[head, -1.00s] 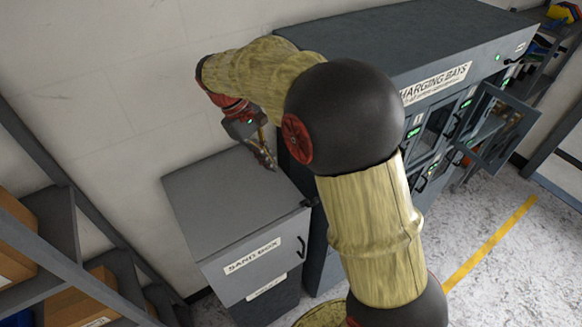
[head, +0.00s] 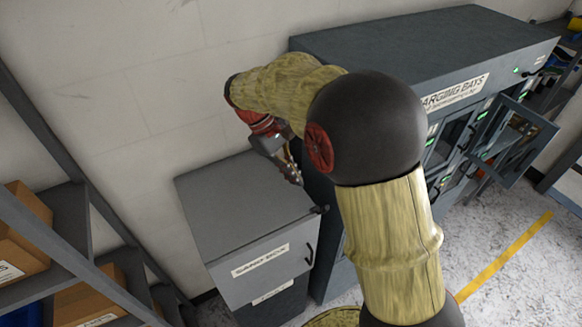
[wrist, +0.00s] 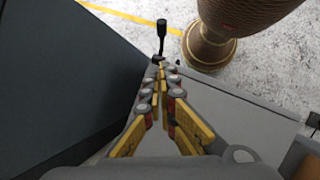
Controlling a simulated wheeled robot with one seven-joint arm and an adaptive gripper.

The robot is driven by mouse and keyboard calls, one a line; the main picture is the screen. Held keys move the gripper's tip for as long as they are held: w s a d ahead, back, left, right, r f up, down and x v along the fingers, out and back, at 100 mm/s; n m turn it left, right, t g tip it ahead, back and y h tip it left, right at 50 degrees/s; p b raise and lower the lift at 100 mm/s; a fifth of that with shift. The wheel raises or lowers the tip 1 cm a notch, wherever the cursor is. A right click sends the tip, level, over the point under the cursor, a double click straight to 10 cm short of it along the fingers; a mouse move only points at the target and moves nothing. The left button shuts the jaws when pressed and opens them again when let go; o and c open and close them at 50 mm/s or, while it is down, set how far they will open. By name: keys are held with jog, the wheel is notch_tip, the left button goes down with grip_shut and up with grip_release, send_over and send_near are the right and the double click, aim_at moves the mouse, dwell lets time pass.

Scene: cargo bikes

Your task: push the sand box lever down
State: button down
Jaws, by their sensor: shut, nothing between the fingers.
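The sand box (head: 225,210) is a grey box with a flat lid and a "SAND BOX" label on its front. Its lid also shows in the wrist view (wrist: 245,112). The lever (wrist: 161,38) is a thin dark rod with a black knob, standing just beyond my fingertips in the wrist view. In the head view it is a tiny dark shape (head: 320,209) at the box's front right corner. My gripper (wrist: 159,66) is shut and empty, pointing at the lever's base. In the head view my gripper (head: 297,181) is over the lid's right side; contact with the lever cannot be told.
The dark charging cabinet (head: 400,45) stands close against the box's right side, with one door (head: 515,140) open. It fills the left of the wrist view (wrist: 55,80). A shelf with cardboard boxes (head: 85,298) is at left. A wall stands behind.

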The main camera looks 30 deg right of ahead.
jog(key=s+d+f, duration=0.3)
jog(key=s+f, duration=0.1)
jog(key=f, duration=0.1)
jog(key=shift+s+d+p, duration=0.15)
jog(key=shift+s+p, duration=0.25)
jog(key=shift+f, duration=0.15)
jog(key=shift+s+t+b, duration=0.35)
jog(key=shift+t+b, duration=0.05)
jog(key=shift+b, duration=0.2)
